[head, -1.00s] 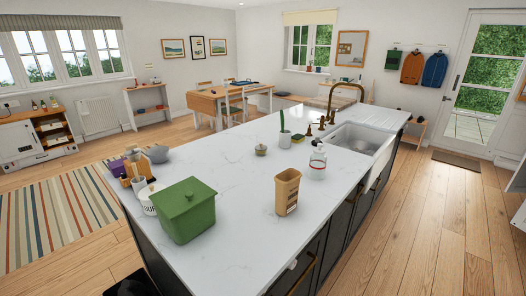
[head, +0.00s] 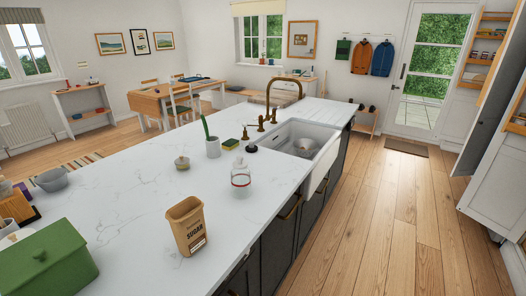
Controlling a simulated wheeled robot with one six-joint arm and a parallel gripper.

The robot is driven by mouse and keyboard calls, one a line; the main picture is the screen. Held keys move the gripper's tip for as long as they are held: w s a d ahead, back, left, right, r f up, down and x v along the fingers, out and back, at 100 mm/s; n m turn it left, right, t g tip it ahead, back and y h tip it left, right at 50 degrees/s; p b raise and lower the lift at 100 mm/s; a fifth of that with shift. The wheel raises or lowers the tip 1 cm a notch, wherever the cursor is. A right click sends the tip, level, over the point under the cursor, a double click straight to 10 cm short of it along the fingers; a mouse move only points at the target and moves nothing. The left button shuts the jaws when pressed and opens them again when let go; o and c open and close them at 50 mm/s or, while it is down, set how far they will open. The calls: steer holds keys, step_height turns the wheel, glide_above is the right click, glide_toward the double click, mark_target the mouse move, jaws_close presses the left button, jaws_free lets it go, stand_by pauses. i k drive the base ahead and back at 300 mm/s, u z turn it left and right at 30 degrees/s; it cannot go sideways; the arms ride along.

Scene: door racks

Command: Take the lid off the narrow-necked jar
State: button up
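A small clear glass jar (head: 240,178) stands upright on the white island counter (head: 130,205), left of the sink. It has a reddish band or label round its body and narrows at the top, where a small lid or stopper seems to sit; the detail is too small to be sure. A low beige lidded pot (head: 182,163) with a knob stands further left on the counter. My gripper does not show in the view.
An open tan sugar container (head: 187,226) stands in front of the jar. A green lidded box (head: 48,262) is at the near left. Behind the jar are a white pot with a green brush (head: 212,146), a sponge (head: 230,144) and the sink (head: 300,135). Wooden floor (head: 400,220) is clear to the right.

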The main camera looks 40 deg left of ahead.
mark_target(240, 163)
steer(key=i, duration=2.2)
steer(key=u, duration=3.6)
steer(key=i, duration=1)
steer(key=u, duration=0.05)
